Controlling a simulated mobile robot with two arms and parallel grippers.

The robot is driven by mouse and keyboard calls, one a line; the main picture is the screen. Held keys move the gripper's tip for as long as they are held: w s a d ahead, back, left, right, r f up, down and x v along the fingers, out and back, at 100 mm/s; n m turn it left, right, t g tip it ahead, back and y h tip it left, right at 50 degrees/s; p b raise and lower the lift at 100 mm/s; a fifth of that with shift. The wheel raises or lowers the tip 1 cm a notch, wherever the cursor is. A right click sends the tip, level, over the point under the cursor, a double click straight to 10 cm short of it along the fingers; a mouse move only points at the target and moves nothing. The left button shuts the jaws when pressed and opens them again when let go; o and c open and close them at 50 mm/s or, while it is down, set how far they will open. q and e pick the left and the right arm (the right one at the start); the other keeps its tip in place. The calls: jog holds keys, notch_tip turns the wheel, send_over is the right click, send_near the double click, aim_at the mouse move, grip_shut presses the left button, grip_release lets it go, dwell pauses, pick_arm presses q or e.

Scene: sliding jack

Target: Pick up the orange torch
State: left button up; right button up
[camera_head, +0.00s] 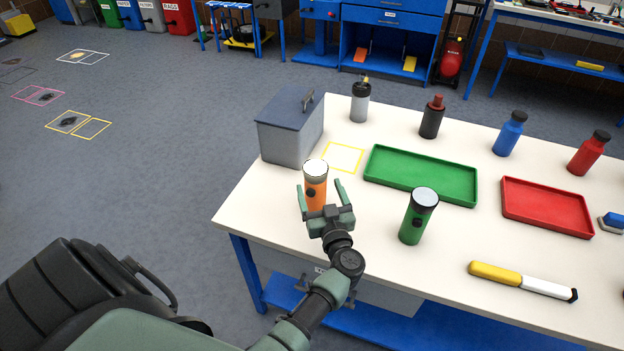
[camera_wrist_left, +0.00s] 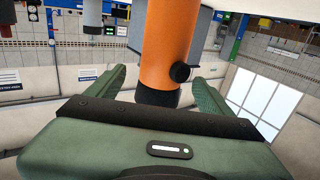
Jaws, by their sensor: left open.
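The orange torch (camera_head: 315,186) stands upright on the white table (camera_head: 262,215), near its left end, with its pale lens end up. My left gripper (camera_head: 322,190) is at the torch, with one green finger on each side of it. In the left wrist view the orange torch (camera_wrist_left: 170,50) lies between the two open fingers of my left gripper (camera_wrist_left: 160,90), with its black button facing right. Gaps show between the fingers and the torch. My right gripper is in neither view.
A green torch (camera_head: 418,216) stands right of my left gripper. A grey lidded box (camera_head: 291,128) is behind the orange torch. A green tray (camera_head: 421,175), a red tray (camera_head: 546,206), several bottles and a yellow-and-white tool (camera_head: 522,281) are farther right. A yellow outlined square (camera_head: 343,157) is empty.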

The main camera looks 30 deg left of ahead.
pick_arm(q)
jog(key=shift+w+a, duration=0.25)
jog(key=shift+b+x, duration=1)
jog(key=shift+x, duration=0.2)
jog(key=b+x, duration=0.2)
jog(key=x, duration=0.1)
jog(key=shift+w+a+r, duration=0.1)
jog(key=shift+w+a, duration=0.1)
jog(key=shift+a, duration=0.15)
jog(key=shift+w+a+r, duration=0.1)
jog(key=shift+w+a, duration=0.05)
jog(key=shift+a, duration=0.05)
jog(key=shift+r, duration=0.1)
jog(key=shift+c, duration=0.3)
jog(key=c, duration=1.5)
jog(key=shift+c, duration=0.6)
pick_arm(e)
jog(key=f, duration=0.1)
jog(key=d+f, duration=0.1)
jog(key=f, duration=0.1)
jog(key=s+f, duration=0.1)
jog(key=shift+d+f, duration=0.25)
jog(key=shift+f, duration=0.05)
